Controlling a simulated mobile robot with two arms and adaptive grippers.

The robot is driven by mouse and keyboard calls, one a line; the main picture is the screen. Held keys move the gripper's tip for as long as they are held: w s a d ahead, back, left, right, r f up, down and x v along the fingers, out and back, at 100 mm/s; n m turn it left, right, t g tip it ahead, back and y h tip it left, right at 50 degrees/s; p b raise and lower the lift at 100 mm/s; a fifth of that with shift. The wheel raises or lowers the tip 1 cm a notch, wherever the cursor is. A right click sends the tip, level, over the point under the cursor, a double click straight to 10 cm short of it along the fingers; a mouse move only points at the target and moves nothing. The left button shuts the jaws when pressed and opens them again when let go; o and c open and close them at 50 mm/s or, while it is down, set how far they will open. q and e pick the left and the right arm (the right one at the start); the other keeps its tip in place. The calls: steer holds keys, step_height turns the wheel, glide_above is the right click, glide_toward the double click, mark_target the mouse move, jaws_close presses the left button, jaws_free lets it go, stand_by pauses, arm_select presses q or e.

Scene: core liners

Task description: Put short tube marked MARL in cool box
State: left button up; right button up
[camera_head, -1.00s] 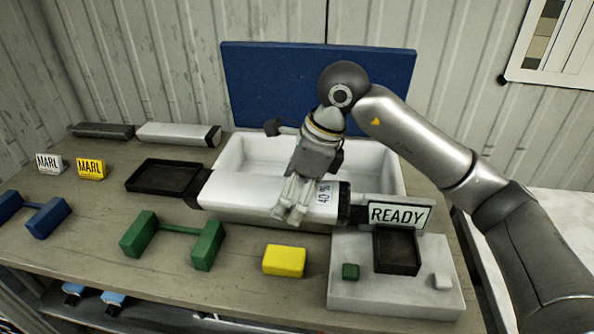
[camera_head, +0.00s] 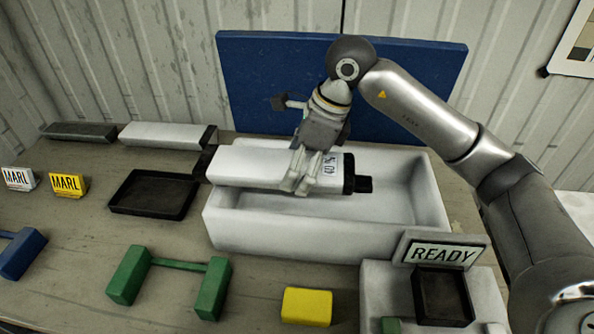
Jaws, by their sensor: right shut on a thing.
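My right gripper (camera_head: 299,180) is shut on a white tube (camera_head: 252,166) with dark end caps and a black knob at its right end. The tube lies level from left to right over the open cool box (camera_head: 310,232), a white tub with a blue lid (camera_head: 265,85) standing up behind it. The tube's left end reaches about the left wall. I cannot tell whether it touches the box. Small dark print shows sideways on the tube beside the fingers, too small to read surely. A white MARL card (camera_head: 18,179) and a yellow MARL card (camera_head: 68,185) stand at left. My left gripper is out of view.
A grey tube (camera_head: 78,131) and another white one (camera_head: 165,135) lie at the back left. A black tray (camera_head: 152,192) sits left of the box. In front are a green cradle (camera_head: 127,275), a yellow block (camera_head: 306,307) and a READY sign (camera_head: 443,254) on a pale unit.

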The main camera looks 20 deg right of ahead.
steer(key=d, duration=0.2)
steer(key=d+f+p, duration=0.1)
steer(key=d, duration=0.1)
steer(key=d+f, duration=0.1)
steer(key=d, duration=0.1)
steer(key=shift+s+d+f, duration=0.1)
steer(key=shift+s+d, duration=0.05)
steer(key=shift+s, duration=0.1)
steer(key=d+f, duration=0.2)
steer(key=d+f+p, duration=0.1)
steer(key=f, duration=0.1)
steer(key=shift+d+f, duration=0.3)
steer(key=shift+d, duration=0.05)
steer(key=shift+d+f+p, duration=0.35)
steer(key=shift+d+f, duration=0.2)
steer(key=shift+f, duration=0.1)
steer(key=shift+d+f, duration=0.1)
steer(key=shift+f, duration=1.6)
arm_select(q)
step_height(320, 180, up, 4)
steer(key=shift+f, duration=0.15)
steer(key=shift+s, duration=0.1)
arm_select(e)
steer(key=o, duration=1.8)
steer(key=shift+s, duration=0.2)
steer(key=shift+f, duration=0.1)
